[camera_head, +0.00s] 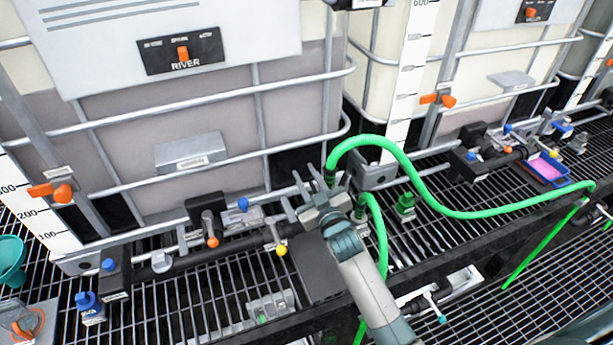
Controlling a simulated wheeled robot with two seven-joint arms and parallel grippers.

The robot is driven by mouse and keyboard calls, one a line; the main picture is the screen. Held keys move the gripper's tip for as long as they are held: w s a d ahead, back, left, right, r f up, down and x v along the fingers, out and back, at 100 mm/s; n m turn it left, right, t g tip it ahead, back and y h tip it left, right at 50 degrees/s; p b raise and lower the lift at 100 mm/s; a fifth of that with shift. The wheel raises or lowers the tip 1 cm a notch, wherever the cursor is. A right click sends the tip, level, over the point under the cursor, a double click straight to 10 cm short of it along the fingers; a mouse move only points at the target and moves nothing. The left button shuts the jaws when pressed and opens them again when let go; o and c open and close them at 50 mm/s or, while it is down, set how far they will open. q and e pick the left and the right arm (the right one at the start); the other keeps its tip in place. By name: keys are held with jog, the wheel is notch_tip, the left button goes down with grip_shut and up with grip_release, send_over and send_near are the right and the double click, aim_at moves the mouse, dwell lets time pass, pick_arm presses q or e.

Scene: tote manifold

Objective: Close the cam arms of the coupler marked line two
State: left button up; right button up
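My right gripper (316,190) reaches in from the lower right, its fingers spread with a gap between them. It is at the left end of the green hose (440,190), beside the hose's dark end fitting (331,176). The gripper partly hides what lies behind and below it, so I cannot tell whether it touches the fitting. A separate green fitting (405,204) stands on the grating to the right. I cannot read a line two marking on any coupler, and the cam arms are too small or hidden to tell open from shut. My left gripper is not in view.
A caged tote (200,110) labelled River stands behind, with other totes to the right. A black pipe with valves (210,240) runs along its front. A pink-lined tray (548,168) sits at right, a teal funnel (10,260) at left. Dark grating (230,300) lies in front.

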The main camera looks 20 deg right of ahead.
jog(key=a+f+n+b, duration=0.3)
jog(key=f+n, duration=0.1)
jog(key=n, duration=0.8)
jog(key=s+b, duration=0.5)
jog(key=s, duration=1.2)
jog(key=s+d+f+m+g+h, duration=0.2)
jog(key=s+d+f+m+g, duration=0.3)
jog(key=f, duration=0.6)
jog(key=shift+s+d+f+m+g+h, duration=0.15)
jog(key=shift+s+d+m+g+h, duration=0.25)
jog(key=shift+s+m+g, duration=1.1)
jog(key=shift+s+m+t, duration=0.3)
jog(key=shift+s+t, duration=0.3)
